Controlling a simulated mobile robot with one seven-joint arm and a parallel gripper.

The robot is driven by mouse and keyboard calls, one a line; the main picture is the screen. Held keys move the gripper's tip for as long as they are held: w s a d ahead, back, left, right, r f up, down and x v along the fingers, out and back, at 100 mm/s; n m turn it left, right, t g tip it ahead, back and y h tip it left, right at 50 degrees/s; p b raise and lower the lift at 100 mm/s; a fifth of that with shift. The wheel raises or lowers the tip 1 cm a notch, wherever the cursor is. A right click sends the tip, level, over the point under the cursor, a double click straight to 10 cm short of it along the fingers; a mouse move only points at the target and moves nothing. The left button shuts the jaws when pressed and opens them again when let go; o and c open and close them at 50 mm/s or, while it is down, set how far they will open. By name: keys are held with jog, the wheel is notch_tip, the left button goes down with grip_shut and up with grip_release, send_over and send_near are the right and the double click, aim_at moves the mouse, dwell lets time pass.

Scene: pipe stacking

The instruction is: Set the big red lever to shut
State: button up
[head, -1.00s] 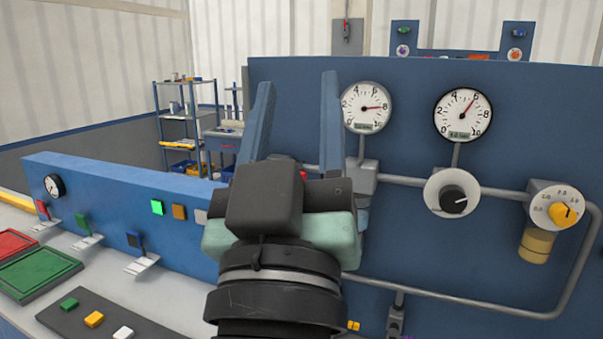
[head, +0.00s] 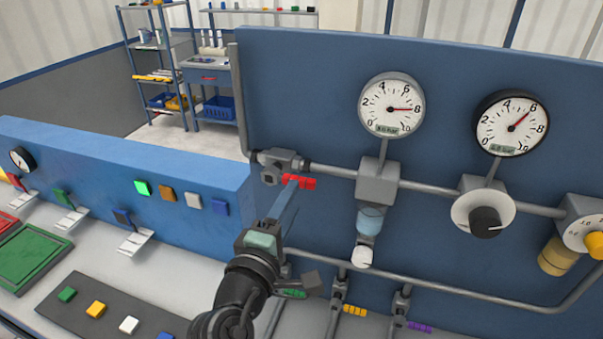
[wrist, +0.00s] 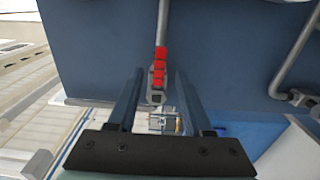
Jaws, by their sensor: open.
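The big red lever (head: 301,182) sits on a grey valve (head: 279,164) at the left end of the upper pipe on the blue panel. Its handle points right, roughly along the pipe. My gripper (head: 291,190) is open, and its blue fingers reach up to the lever from below in the head view. In the wrist view the red lever (wrist: 159,66) lies in line with the pipe, between and slightly beyond the fingertips (wrist: 158,78). I cannot tell whether the fingers touch it. Part of the lever near the valve is hidden by a finger in the head view.
Two gauges (head: 392,105) and a black knob (head: 485,221) are on the panel to the right. Lower valves with green, yellow (head: 354,310) and purple (head: 419,327) handles stand below. A low blue console (head: 120,180) with buttons is at left.

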aim_at(301, 179)
jog(key=p+x, duration=0.1)
jog(key=x, duration=0.5)
jog(key=shift+w, duration=0.25)
jog(key=shift+c, duration=0.2)
grip_shut()
dwell(1.0)
